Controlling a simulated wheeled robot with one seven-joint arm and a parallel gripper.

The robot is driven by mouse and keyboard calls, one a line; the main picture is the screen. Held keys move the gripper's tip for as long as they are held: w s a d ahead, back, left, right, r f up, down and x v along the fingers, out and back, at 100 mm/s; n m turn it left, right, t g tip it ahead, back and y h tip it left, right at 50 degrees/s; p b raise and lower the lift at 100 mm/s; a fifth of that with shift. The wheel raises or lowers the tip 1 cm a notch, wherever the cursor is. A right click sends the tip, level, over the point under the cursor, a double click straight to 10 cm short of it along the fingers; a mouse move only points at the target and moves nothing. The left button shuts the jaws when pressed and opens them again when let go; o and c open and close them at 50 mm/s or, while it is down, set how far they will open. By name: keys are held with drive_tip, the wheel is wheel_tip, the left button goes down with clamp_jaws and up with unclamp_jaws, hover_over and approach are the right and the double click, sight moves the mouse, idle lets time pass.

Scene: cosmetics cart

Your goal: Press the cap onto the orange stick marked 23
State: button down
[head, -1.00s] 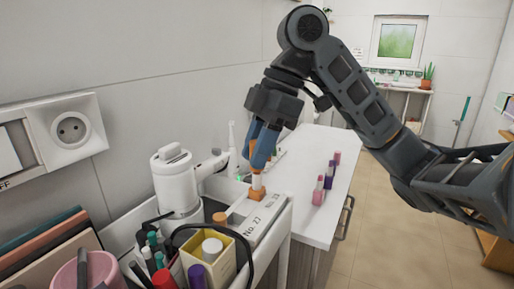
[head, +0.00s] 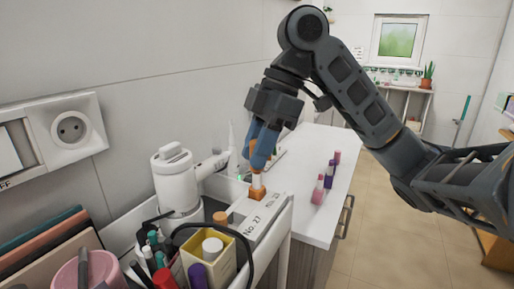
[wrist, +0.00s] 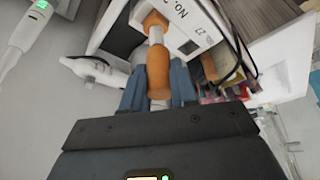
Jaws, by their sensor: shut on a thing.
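My gripper (head: 260,160) is shut on an orange cap (wrist: 158,72), with a blue finger on each side of it. It holds the cap above an orange stick (head: 257,192), which stands upright in the white holder (head: 266,228) beside the smaller of two labels. In the wrist view the orange stick base (wrist: 155,20) lines up beyond the cap, with a short pale section between them. I cannot tell whether the cap touches that pale section. The fingers hide much of the cap in the head view.
Another orange piece (head: 220,218) stands in the holder near the No. 27 label. A white device (head: 176,182) is at the left. A yellow box (head: 207,262) with bottles sits in front.

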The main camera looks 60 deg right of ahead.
drive_tip(key=shift+f+b, duration=1.2)
drive_tip(key=shift+f, duration=0.65)
idle(1.4)
drive_tip(key=c, duration=0.8)
unclamp_jaws()
drive_tip(key=shift+o, duration=0.3)
drive_tip(key=o, duration=0.4)
drive_tip(key=shift+r+p, duration=3.6)
drive_tip(key=shift+r, duration=0.45)
